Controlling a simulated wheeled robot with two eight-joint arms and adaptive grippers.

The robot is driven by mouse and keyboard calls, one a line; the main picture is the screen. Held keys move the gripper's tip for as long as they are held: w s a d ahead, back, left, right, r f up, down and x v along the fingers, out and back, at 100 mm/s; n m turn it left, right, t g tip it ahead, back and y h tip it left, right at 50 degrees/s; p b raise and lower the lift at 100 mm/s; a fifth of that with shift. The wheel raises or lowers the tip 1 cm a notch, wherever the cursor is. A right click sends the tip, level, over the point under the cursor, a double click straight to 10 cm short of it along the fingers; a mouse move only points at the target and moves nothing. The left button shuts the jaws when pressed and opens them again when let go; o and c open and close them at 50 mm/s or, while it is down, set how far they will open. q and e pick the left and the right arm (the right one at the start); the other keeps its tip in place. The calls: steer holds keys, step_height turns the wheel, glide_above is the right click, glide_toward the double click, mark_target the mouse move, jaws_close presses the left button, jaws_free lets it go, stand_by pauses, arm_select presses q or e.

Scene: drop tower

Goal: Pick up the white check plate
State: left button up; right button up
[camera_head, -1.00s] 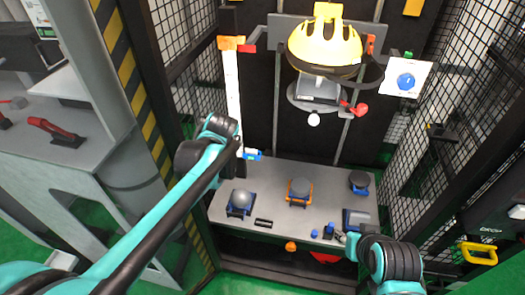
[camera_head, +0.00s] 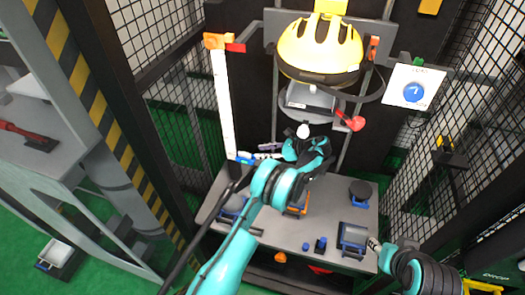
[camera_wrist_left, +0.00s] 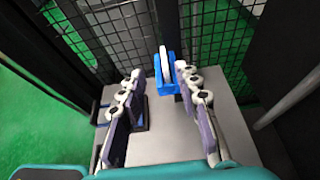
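The white check plate (camera_wrist_left: 164,62) stands upright on edge in a blue holder (camera_wrist_left: 167,82) at the far end of the grey table in the left wrist view. The blue holder also shows in the head view (camera_head: 244,158) at the table's back left. My left gripper (camera_wrist_left: 158,78) is open and empty, its two fingers pointing toward the plate, one on each side of the line to it. In the head view my left gripper (camera_head: 266,151) is just right of the holder. My right gripper (camera_head: 374,245) is at the table's front right; its fingers are too small to read.
The grey table (camera_head: 285,240) carries a grey block in a blue cradle (camera_head: 353,238) and a dark round weight (camera_head: 360,190). A yellow helmet (camera_head: 320,45) hangs above. A white vertical scale (camera_head: 222,100) and mesh walls (camera_head: 455,100) close in the sides.

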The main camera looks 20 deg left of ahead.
mark_target(249, 154)
arm_select(q)
steer(key=b+x, duration=0.1)
steer(key=x, duration=0.1)
steer(key=b+x, duration=0.1)
steer(key=x, duration=0.2)
steer(key=f+b+x, duration=0.1)
steer(key=x, duration=0.1)
steer(key=shift+w+a+f+b, duration=0.1)
steer(key=shift+w+a+b, duration=0.05)
steer(key=shift+w+b, duration=0.2)
jaws_close()
